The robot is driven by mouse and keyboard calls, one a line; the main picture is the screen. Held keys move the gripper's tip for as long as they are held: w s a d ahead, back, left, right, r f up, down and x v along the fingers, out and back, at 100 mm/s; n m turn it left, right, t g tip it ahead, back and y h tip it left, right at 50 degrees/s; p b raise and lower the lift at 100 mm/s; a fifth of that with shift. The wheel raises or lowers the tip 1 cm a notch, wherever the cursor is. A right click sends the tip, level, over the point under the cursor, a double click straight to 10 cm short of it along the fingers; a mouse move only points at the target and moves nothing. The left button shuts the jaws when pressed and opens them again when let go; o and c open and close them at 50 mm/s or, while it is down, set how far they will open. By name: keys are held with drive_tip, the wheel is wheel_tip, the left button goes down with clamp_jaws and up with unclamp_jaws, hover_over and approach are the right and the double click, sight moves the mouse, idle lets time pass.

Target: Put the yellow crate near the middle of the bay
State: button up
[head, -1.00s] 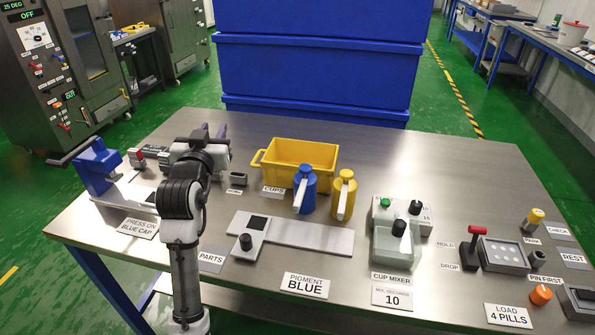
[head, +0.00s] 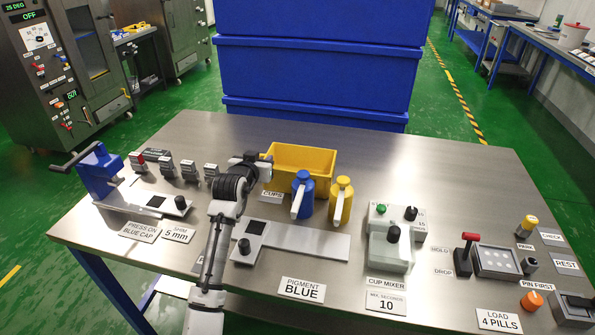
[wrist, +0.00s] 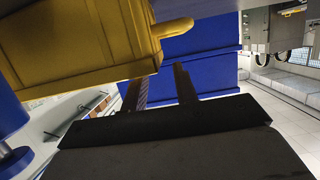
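The yellow crate (head: 318,159) stands upright at the back middle of the table, behind a blue bottle and a yellow bottle. My gripper (head: 265,157) is at the crate's left end in the head view, where my arm hides part of that end. In the wrist view the crate (wrist: 75,45) fills the upper left, with its handle (wrist: 175,28) sticking out. My gripper's two fingers (wrist: 162,85) are apart with nothing seen between them, and the handle shows beyond their tips. No marked bay is clearly identifiable.
The blue bottle (head: 304,196) and yellow bottle (head: 341,200) stand close in front of the crate. A cup mixer (head: 394,236) is to the right, and a blue press (head: 98,170) at the left. Large blue bins (head: 318,76) rise behind the table. The table's back right is clear.

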drive_tip(key=shift+p+x, duration=0.6)
drive_tip(key=shift+x, duration=1.35)
clamp_jaws()
